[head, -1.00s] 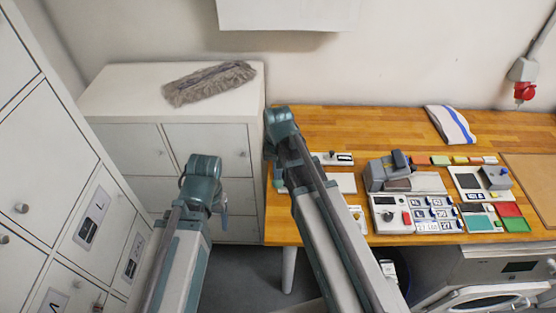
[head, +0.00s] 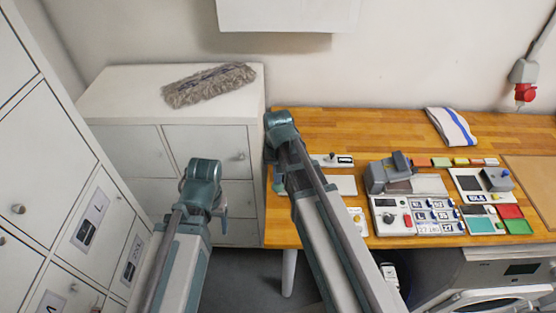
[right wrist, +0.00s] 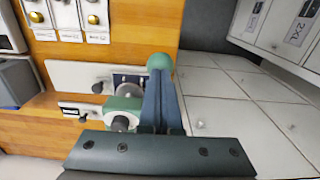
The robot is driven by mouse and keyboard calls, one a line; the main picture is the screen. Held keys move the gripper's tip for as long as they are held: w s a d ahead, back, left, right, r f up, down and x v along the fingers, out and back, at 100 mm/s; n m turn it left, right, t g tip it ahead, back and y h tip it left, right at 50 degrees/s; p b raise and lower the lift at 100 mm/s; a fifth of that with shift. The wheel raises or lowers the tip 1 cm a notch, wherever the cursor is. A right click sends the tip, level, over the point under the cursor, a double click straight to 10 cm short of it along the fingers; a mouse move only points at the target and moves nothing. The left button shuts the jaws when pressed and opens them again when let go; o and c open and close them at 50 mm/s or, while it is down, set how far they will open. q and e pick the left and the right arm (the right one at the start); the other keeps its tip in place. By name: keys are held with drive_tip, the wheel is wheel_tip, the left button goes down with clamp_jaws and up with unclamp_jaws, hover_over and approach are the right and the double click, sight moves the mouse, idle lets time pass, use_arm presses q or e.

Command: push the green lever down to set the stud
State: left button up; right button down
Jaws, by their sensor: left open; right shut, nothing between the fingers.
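The green lever shows in the right wrist view as a round green knob (right wrist: 160,62), just beyond the tips of my right gripper (right wrist: 161,82). Its fingers are shut with nothing between them; I cannot tell whether they touch the knob. Beside the fingers is a green and grey round part of the stud press (right wrist: 122,112), on a pale base plate. The lever's shaft is hidden behind the fingers. In the head view my right arm covers most of the press. My left gripper (head: 222,203) hangs low before the white cabinet, open, mostly hidden by its own wrist.
Wooden table (head: 350,120) holds a grey device (head: 388,174), a control panel (head: 390,216), colour swatches and a striped cloth (head: 450,126). A white cabinet (head: 110,100) with a fluffy mop head (head: 208,86) stands left of it. Lockers (head: 45,140) line the left side.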

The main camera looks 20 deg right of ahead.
wheel_tip(320, 180, up, 13)
drive_tip(key=p, duration=1.2)
drive_tip(key=shift+f, duration=0.15)
drive_tip(key=s+a+f+n+b, duration=0.3)
drive_tip(key=s+a+f+b, duration=0.2)
drive_tip(key=f+b, duration=0.6)
drive_tip(key=s+a+f+n+h+b, duration=0.1)
drive_tip(key=s+a+f+n+b, duration=0.3)
drive_tip(key=s+f+b, duration=0.3)
wheel_tip(320, 180, down, 4)
drive_tip(key=a+b, duration=0.1)
drive_tip(key=b, duration=0.2)
drive_tip(key=shift+b, duration=0.35)
